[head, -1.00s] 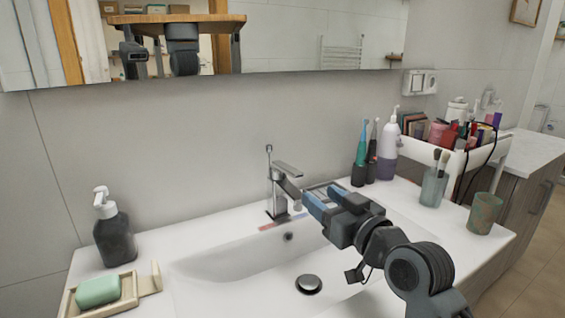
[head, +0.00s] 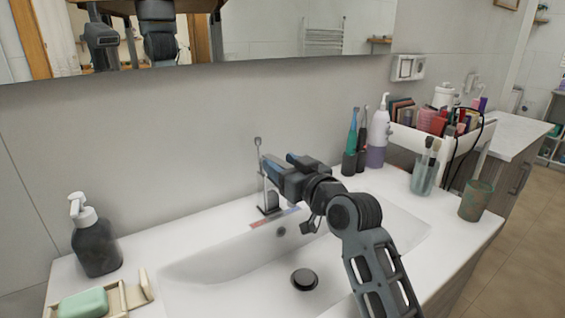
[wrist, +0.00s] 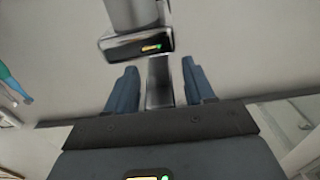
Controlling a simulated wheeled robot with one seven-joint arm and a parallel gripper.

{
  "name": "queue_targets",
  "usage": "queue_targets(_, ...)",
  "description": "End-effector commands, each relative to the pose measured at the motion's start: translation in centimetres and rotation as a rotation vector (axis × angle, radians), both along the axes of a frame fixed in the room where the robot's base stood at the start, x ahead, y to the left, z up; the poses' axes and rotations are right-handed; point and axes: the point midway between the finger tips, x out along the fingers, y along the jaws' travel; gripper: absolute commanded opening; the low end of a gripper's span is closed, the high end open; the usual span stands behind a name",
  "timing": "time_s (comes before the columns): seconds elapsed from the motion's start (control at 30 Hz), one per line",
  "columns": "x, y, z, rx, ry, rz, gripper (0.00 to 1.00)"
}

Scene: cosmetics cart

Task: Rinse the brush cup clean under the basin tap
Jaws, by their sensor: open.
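A stained, brownish-green cup (head: 477,201) stands upright on the counter's right end. A clear cup (head: 422,180) holding brushes stands to its left; which one is the brush cup I cannot tell for sure. The chrome tap (head: 268,196) stands at the back of the basin, its upper part hidden behind my gripper (head: 283,170). My gripper is open at the tap's top. In the wrist view, a flat metal piece of the tap (wrist: 159,84) shows between the two blue fingers. I cannot tell whether they touch it. No running water shows.
The white basin (head: 225,262) has a dark drain plug (head: 304,279). A dark soap bottle (head: 95,243) and a soap dish (head: 136,294) with green soap stand left. Toothbrushes (head: 350,150), a purple-white bottle (head: 377,145) and a cosmetics cart (head: 440,141) stand right. The mirror (head: 300,35) hangs behind.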

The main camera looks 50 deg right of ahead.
Motion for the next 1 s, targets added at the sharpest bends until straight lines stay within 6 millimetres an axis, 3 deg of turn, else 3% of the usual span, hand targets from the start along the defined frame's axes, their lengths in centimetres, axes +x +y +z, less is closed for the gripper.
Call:
queue_targets(0.3,0.37,-0.1,-0.05,0.0,0.0,0.0,0.53)
queue_targets(0.87,0.33,-0.11,-0.04,0.0,0.0,0.0,0.01)
queue_targets(1.0,0.33,-0.11,-0.04,0.0,0.0,0.0,0.0)
